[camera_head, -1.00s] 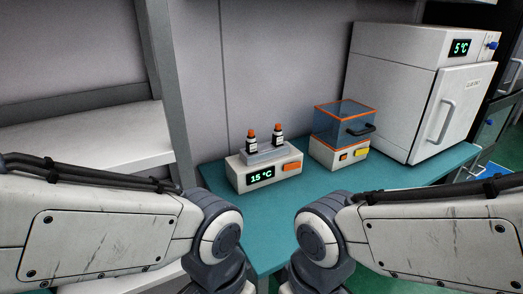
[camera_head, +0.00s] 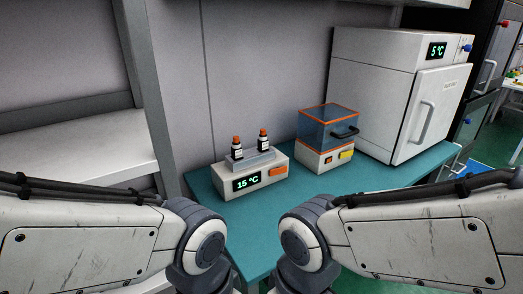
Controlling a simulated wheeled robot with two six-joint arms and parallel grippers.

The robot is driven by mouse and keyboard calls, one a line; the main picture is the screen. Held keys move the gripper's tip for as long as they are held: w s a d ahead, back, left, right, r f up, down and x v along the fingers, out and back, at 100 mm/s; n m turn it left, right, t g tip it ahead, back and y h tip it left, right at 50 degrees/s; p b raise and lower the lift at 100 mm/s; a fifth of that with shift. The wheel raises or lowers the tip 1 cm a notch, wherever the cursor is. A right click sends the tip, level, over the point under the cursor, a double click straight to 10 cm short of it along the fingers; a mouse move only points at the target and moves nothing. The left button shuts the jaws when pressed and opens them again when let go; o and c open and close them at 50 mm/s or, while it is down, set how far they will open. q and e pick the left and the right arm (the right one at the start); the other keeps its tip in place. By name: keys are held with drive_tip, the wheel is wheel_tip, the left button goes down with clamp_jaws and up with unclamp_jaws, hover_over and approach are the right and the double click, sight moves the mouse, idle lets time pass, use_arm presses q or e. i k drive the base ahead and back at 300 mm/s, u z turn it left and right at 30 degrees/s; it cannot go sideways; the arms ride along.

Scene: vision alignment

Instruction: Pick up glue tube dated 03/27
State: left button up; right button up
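Two small dark bottles or tubes with orange caps and pale labels stand upright in a grey holder on a white heater block reading 15 °C (camera_head: 221,187). The left one (camera_head: 237,148) and the right one (camera_head: 263,141) sit a short way apart. Any dates on their labels are too small to read. No tube that I can identify as dated 03/27 shows. Both my arms come in low from the sides, in front of the table, and their grippers are out of the picture below.
The teal table (camera_head: 250,222) is clear in front of the heater block. A blue clear-lidded box with orange trim (camera_head: 324,127) stands right of it. A white cabinet reading 5 °C (camera_head: 376,75) is farther right. White shelves (camera_head: 75,152) stand at left.

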sight(263, 142)
drive_tip(key=z, duration=1.35)
drive_tip(key=i, duration=1.05)
drive_tip(key=u, duration=2.3)
